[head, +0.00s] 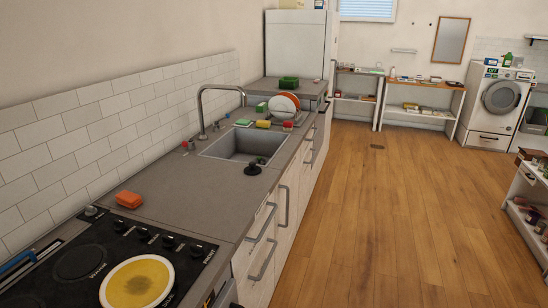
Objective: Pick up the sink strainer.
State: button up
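A small dark round piece with a raised knob (253,169) sits on the grey counter (185,185) at the near right corner of the sink (245,148). It looks like the sink strainer, but it is too small to be sure. My gripper is not in view.
An orange block (128,199) lies on the counter, near a hob with a yellow-topped pan (137,283). The tall faucet (203,110), yellow sponge (263,124) and dish rack with plates (284,105) stand around the sink. The wooden floor (390,215) right of the counter is clear.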

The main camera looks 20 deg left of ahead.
aim_at(259, 160)
jog(key=u, duration=0.05)
jog(key=i, duration=1.7)
jog(key=u, duration=0.9)
jog(key=i, duration=1.1)
jog(key=u, duration=1.65)
jog(key=i, duration=0.55)
jog(key=u, duration=0.45)
